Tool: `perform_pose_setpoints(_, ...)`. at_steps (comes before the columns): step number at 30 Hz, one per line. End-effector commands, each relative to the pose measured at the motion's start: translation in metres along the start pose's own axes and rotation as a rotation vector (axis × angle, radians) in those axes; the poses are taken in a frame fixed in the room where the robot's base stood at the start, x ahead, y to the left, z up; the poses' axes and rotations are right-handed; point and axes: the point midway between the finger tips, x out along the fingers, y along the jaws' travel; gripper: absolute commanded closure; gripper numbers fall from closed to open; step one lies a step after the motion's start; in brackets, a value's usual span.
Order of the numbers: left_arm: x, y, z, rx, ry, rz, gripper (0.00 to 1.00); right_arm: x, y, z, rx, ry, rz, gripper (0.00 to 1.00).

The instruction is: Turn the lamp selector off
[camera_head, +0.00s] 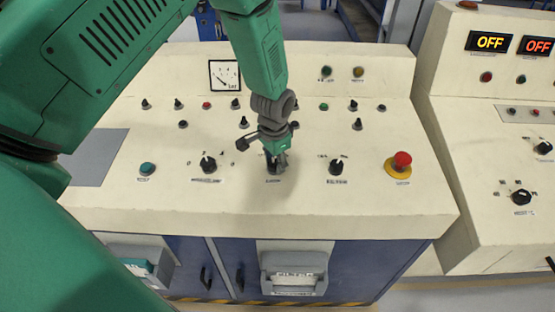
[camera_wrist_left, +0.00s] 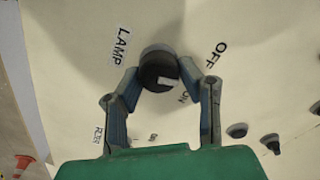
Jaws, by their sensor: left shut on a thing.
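The lamp selector (camera_wrist_left: 157,66) is a round dark knob with a pale mark on its face. The wrist view shows a LAMP label (camera_wrist_left: 121,46) to its left, an OFF label (camera_wrist_left: 218,54) at upper right and an ON label (camera_wrist_left: 184,96) at lower right. The pale mark lies on the side toward ON; its exact setting is hard to tell. My left gripper (camera_wrist_left: 162,76) is shut on the knob, one finger on each side. In the head view my left gripper (camera_head: 276,158) reaches down over the knob and mostly hides it. My right gripper is not in view.
Similar black knobs stand left (camera_head: 208,166) and right (camera_head: 336,167) of my gripper on the sloped cream panel. A red emergency button (camera_head: 402,159) is farther right. Small switches and an analogue meter (camera_head: 225,75) lie behind. Another console with OFF displays (camera_head: 490,42) stands at right.

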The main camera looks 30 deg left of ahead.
Motion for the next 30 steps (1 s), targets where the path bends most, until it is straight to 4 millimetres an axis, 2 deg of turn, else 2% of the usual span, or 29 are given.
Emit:
perform_pose_setpoints(1,0.0023,0.0000,0.0074,-0.042,-0.018,0.002,0.96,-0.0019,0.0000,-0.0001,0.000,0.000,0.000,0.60)
perform_pose_setpoints(13,0.0032,0.0022,0.0083,-0.284,-0.022,0.001,0.96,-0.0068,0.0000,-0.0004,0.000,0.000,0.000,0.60)
perform_pose_setpoints(30,0.0039,0.0043,0.0076,-0.350,-0.023,0.001,0.96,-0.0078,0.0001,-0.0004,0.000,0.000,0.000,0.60)
